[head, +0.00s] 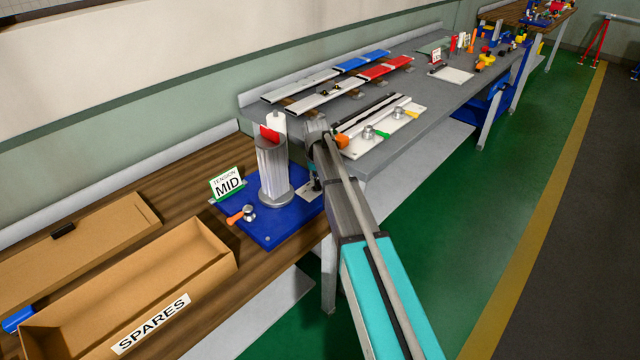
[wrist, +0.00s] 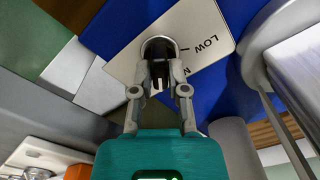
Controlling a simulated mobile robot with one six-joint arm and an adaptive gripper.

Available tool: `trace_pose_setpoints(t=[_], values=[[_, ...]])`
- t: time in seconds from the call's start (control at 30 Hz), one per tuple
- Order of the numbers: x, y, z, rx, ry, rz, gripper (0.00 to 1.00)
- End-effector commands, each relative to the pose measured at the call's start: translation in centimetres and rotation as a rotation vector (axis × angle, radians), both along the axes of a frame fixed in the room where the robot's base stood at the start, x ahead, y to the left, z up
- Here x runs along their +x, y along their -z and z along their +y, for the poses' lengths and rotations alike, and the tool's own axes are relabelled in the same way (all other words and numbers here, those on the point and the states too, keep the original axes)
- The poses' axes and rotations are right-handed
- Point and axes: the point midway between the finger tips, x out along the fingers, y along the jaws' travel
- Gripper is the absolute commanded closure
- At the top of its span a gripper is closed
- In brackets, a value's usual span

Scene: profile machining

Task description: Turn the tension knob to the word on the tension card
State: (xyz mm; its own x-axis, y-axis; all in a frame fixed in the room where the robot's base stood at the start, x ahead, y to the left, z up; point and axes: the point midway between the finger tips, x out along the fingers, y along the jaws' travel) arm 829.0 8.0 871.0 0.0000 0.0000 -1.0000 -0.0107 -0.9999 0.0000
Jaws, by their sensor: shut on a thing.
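The tension card (head: 227,184) stands upright on the wooden bench in the head view and reads "TENSION MID". The tension knob (wrist: 158,47) is black and round, on a white dial plate (wrist: 205,22) in the wrist view. The plate shows the word "LOW" and a dark tick mark beside the knob; another word starting with "M" is partly covered by my finger. My gripper (wrist: 159,70) has its two fingers closed around the knob. In the head view my arm hides the knob and most of the gripper.
A blue base (head: 268,234) carries a grey cylinder (head: 272,172) and a small orange-handled clamp (head: 241,214), left of my arm. A cardboard box marked SPARES (head: 214,262) lies at the front left. A grey bench (head: 420,98) with profiles and fixtures extends behind.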

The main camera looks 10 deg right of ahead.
Motion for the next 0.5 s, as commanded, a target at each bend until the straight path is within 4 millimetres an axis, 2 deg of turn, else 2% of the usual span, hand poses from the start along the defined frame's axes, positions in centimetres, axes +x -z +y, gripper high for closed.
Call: trace_pose_setpoints(t=[0.17,0.5], values=[[0.03,0.0,0.15,0.002,-0.073,-0.001,1.0],[0.03,0.0,0.21,0.003,-0.325,-0.001,1.0]])
